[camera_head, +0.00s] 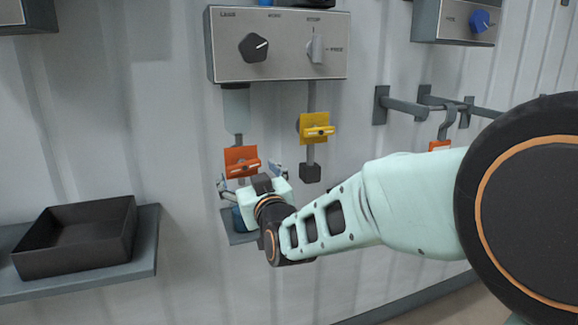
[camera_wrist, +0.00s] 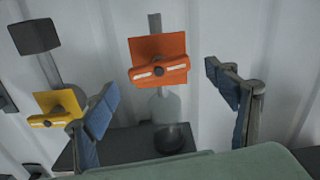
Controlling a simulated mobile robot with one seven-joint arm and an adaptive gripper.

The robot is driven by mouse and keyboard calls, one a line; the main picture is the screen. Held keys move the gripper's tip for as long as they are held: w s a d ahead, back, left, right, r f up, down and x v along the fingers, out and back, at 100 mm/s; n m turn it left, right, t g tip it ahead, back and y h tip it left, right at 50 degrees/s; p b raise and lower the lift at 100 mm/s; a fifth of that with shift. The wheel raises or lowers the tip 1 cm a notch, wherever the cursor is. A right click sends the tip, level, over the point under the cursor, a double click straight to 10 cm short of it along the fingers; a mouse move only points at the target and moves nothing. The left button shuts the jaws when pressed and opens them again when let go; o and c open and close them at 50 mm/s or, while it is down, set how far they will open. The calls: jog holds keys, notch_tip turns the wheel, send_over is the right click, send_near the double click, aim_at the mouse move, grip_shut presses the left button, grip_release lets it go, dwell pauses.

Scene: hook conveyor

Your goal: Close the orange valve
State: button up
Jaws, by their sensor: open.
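The orange valve (camera_head: 241,154) is on a vertical pipe on the wall, below a pale, translucent container (camera_head: 236,108). Its handle bar lies roughly crosswise to the pipe, slightly tilted. In the wrist view, which looks upside down, the orange valve (camera_wrist: 158,60) shows at top centre with its handle facing the camera. My gripper (camera_head: 250,178) is just below and in front of the valve. Its two blue-padded fingers stand wide apart either side of the valve in the wrist view (camera_wrist: 162,92). It is open and empty, and no contact with the handle shows.
A yellow valve (camera_head: 315,128) is close on the right, with a dark block (camera_head: 310,173) below it. A control panel (camera_head: 280,68) is above. A black tray (camera_head: 80,240) sits on a shelf at the left. Wall hooks (camera_head: 405,107) are at the right.

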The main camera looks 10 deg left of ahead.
aim_at(245, 167)
jog(key=shift+x, duration=2.25)
